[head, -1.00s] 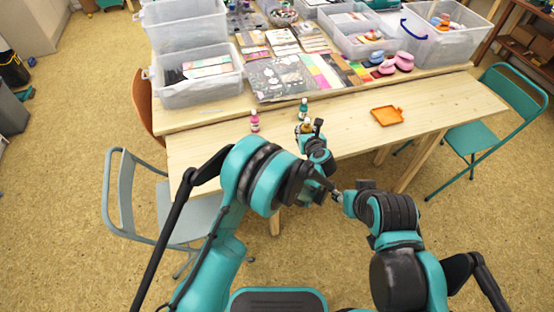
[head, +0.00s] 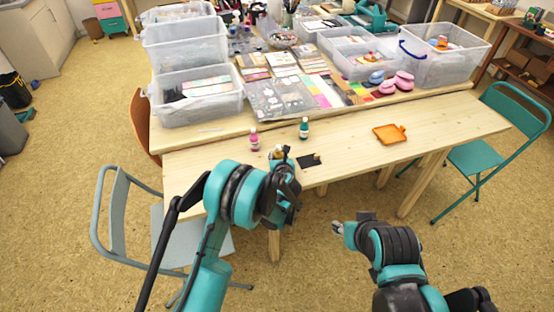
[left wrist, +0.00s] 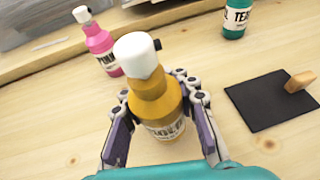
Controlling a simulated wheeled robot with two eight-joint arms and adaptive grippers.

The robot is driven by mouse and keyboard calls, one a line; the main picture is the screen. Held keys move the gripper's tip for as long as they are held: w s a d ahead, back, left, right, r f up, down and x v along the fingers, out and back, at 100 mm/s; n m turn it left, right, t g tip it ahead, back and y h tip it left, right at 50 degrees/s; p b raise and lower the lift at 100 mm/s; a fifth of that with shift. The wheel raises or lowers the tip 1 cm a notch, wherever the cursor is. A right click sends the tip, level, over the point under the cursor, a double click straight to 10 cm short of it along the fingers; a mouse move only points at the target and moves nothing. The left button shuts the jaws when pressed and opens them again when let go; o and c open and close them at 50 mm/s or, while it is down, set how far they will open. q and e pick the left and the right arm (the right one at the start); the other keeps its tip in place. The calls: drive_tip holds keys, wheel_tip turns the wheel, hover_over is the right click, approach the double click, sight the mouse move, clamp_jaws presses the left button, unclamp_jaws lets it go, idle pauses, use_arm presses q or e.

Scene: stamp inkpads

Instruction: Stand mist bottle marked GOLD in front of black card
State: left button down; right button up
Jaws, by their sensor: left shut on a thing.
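The mist bottle marked GOLD (left wrist: 158,98), amber with a white cap, stands between the fingers of my left gripper (left wrist: 160,122) in the left wrist view. The gripper is shut on it; its purple-grey pads sit on both sides. In the head view the bottle's top (head: 278,151) shows just beyond my left gripper (head: 283,163). The black card (head: 309,160) lies flat on the table to the right of the bottle; it also shows in the left wrist view (left wrist: 262,103). My right gripper (head: 338,228) is away from the table, its fingers too small to judge.
A pink bottle (head: 254,139) and a teal bottle (head: 304,128) stand behind the gold one. A small wooden piece (left wrist: 300,82) is at the card's right edge. An orange tray (head: 389,134) lies further right. Clear tabletop lies between card and tray.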

use_arm(q)
drive_tip(key=shift+f, duration=0.75)
drive_tip(key=shift+r, duration=0.1)
use_arm(e)
drive_tip(key=shift+f, duration=0.35)
use_arm(q)
drive_tip(key=c, duration=1.2)
unclamp_jaws()
drive_tip(key=shift+o, duration=0.2)
